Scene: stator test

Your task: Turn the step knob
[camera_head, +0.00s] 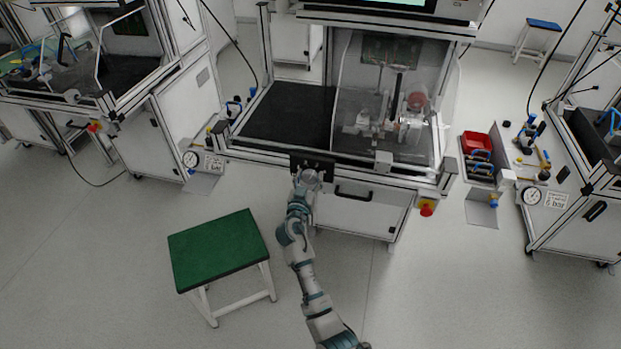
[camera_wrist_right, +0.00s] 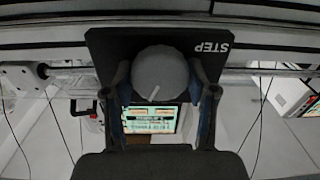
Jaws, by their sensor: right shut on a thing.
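The step knob (camera_wrist_right: 160,75) is a round grey knob with a pale pointer line, on a black panel (camera_wrist_right: 110,45) marked STEP in the right wrist view. The pointer line slants towards the lower left there. My right gripper (camera_wrist_right: 161,95) has one finger on each side of the knob and is shut on it. In the head view my right gripper (camera_head: 308,180) is at the small black panel on the front edge of the middle test station, and it hides most of the knob. My left gripper is not in view.
The middle station (camera_head: 285,112) has a dark work surface and a clear guard. A red emergency button (camera_head: 426,209) sits at its lower right. A green-topped stool (camera_head: 218,248) stands left of my right arm. A red bin (camera_head: 476,142) is to the right. The floor in front is otherwise clear.

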